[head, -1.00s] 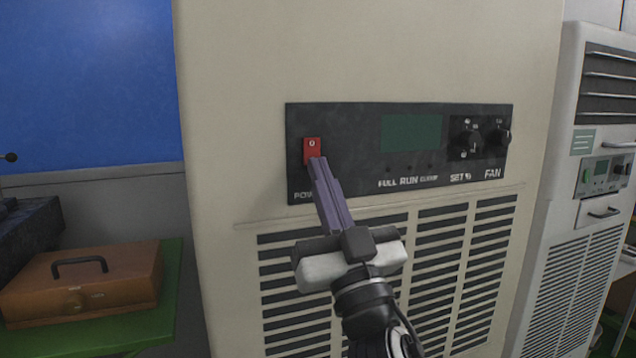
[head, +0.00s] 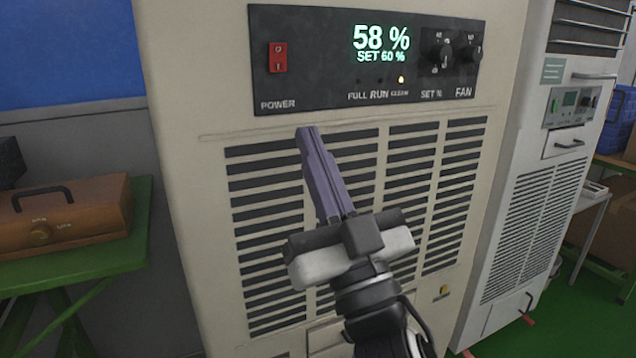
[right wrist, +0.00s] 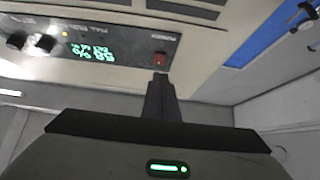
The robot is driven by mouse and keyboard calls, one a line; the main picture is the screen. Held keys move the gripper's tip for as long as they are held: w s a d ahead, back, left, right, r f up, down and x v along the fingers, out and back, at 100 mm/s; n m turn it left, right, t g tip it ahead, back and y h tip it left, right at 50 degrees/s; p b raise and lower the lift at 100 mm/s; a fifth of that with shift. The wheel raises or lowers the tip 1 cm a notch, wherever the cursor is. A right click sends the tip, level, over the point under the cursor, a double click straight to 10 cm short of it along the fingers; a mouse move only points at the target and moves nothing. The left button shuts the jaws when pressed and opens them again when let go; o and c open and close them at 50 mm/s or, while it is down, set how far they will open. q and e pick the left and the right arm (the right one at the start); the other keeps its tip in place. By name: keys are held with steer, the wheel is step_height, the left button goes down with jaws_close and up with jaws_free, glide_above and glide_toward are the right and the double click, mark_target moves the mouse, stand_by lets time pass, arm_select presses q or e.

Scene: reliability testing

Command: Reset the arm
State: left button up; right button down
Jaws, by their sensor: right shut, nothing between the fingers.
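My right gripper (head: 307,132) is shut and empty, its purple-grey fingers pointing up in front of the machine's upper slats, below the control panel (head: 320,90). The red power switch (head: 278,57) is above and to the left of the fingertips, apart from them in the head view. The panel's display (head: 382,42) is lit and reads 58 % and SET 60 %, and a small yellow light (head: 401,79) glows below it. In the right wrist view the gripper (right wrist: 160,78) points toward the panel, with the red switch (right wrist: 159,59) just beyond the fingertips. My left gripper is not in view.
The beige machine (head: 190,100) fills the middle. A second, white machine (head: 520,170) stands to the right. At left, a brown toolbox (head: 90,212) rests on a green table (head: 145,215). Green floor shows at the lower right.

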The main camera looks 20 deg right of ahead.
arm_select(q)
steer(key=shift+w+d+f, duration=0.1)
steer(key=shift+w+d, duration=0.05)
arm_select(e)
steer(key=shift+s+f+h, duration=0.3)
steer(key=shift+s+f, duration=0.25)
steer(key=shift+f, duration=0.2)
step_height(320, 180, down, 30)
steer(key=w+n+g+y+p, duration=0.1)
steer(key=w+g+p, duration=0.1)
steer(key=g, duration=0.7)
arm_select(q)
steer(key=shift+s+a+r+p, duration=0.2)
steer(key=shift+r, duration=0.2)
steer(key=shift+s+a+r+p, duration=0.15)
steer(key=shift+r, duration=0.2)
arm_select(e)
steer(key=s+f+g, duration=0.4)
steer(key=s+f, duration=0.5)
steer(key=f, duration=0.3)
steer(key=s+a+f+g+y, duration=0.1)
steer(key=s+f+g, duration=0.3)
steer(key=s+f, duration=0.5)
step_height(320, 180, down, 4)
steer(key=shift+s+a+r+n, duration=0.15)
steer(key=shift+s+a+n, duration=0.05)
steer(key=shift+s+n, duration=0.2)
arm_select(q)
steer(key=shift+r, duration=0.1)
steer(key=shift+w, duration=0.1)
